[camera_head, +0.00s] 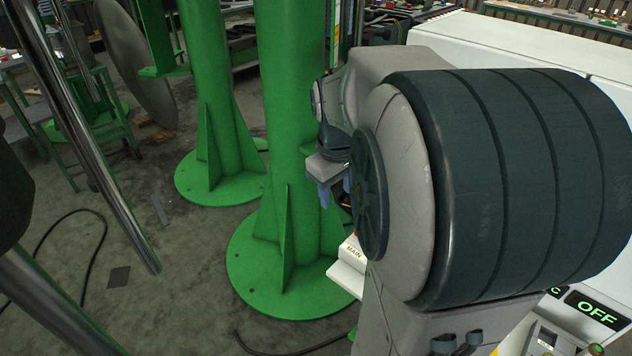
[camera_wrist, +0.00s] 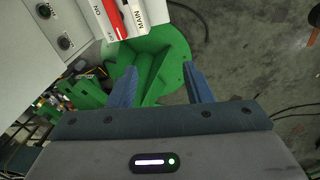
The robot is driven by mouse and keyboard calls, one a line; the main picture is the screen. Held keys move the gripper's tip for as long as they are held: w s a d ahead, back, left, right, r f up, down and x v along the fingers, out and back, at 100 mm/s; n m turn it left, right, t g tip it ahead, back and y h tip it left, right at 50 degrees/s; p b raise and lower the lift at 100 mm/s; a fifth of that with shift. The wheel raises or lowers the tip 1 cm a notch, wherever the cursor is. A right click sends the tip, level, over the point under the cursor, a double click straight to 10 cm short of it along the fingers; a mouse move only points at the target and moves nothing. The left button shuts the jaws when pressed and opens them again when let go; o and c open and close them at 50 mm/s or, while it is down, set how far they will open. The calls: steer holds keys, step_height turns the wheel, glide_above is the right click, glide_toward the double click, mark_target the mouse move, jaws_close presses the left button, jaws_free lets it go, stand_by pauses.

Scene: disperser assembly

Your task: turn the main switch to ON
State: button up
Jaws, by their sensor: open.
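The main switch (camera_wrist: 111,17) is a red handle on a white panel (camera_wrist: 152,12) marked MAIN, ON and OFF, at the top of the wrist view. It is cut off by the top edge, and I cannot tell its setting. The gripper also shows small in the head view (camera_head: 332,190), partly hidden by my arm.
Green columns (camera_head: 292,130) with wide round bases (camera_head: 270,262) stand beside the panel. Two round dark knobs (camera_wrist: 64,42) sit on the grey cabinet face left of the switch. A display (camera_head: 598,311) reads OFF at lower right. Black cables lie on the floor.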

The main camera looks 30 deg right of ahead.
steer(key=w+d+f+n+g+y+b, duration=0.1)
steer(key=d+f+b, duration=0.2)
steer(key=d+f, duration=0.3)
steer(key=w+d+f+n+b, duration=0.1)
steer(key=w+d+f+b, duration=0.1)
steer(key=d+f, duration=0.45)
steer(key=f, duration=0.4)
steer(key=d+f+b, duration=0.1)
steer(key=f, duration=0.7)
steer(key=shift+d+b, duration=0.25)
steer(key=shift+b, duration=0.05)
steer(key=c, duration=1)
